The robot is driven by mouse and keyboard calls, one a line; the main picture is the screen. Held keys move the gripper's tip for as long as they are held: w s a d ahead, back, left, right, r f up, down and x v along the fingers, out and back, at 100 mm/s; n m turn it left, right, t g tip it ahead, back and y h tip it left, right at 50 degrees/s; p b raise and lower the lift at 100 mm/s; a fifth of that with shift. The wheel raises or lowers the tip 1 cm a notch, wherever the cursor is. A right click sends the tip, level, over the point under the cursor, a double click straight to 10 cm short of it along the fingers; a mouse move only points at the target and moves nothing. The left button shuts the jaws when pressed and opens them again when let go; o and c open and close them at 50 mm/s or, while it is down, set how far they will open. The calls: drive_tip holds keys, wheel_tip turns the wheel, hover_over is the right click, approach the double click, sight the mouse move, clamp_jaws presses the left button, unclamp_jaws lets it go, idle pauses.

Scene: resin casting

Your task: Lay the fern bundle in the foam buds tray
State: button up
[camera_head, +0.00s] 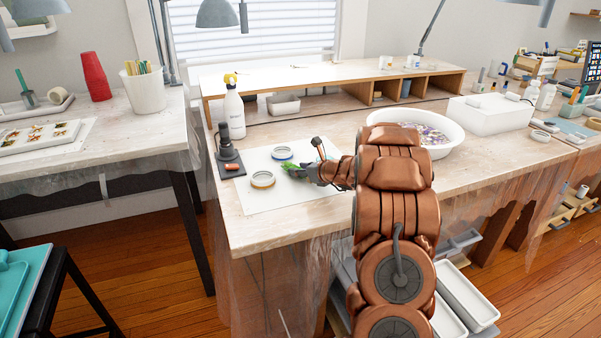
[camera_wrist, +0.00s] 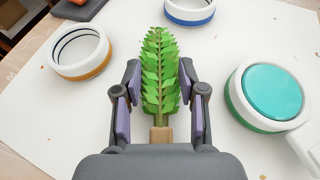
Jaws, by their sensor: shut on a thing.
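The fern bundle (camera_wrist: 159,75) is green and leafy with a tan wrapped base, and its tip points away from me in the wrist view. My gripper (camera_wrist: 160,95) is shut on it near the base, one finger on each side. In the head view the fern bundle (camera_head: 290,168) shows small and green at the tip of my gripper (camera_head: 305,172), low over the white sheet. On the left table a white tray (camera_head: 40,148) holds several small reddish and brown pieces. I cannot tell for sure that it is the foam buds tray.
Round rings with orange (camera_wrist: 80,52) and blue (camera_wrist: 190,10) bands and a teal-topped round piece (camera_wrist: 272,92) lie around my gripper. A white bottle (camera_head: 233,112) and a dark stand (camera_head: 228,150) are nearby. A white basin (camera_head: 450,148) stands right. A gap separates the tables.

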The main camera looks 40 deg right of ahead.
drive_tip(key=shift+f, duration=0.3)
drive_tip(key=shift+f, duration=0.15)
drive_tip(key=o, duration=1)
drive_tip(key=shift+s+d+r, duration=0.1)
drive_tip(key=shift+s+r, duration=0.05)
drive_tip(key=shift+r, duration=0.1)
drive_tip(key=v, duration=1.1)
drive_tip(key=shift+s, duration=0.35)
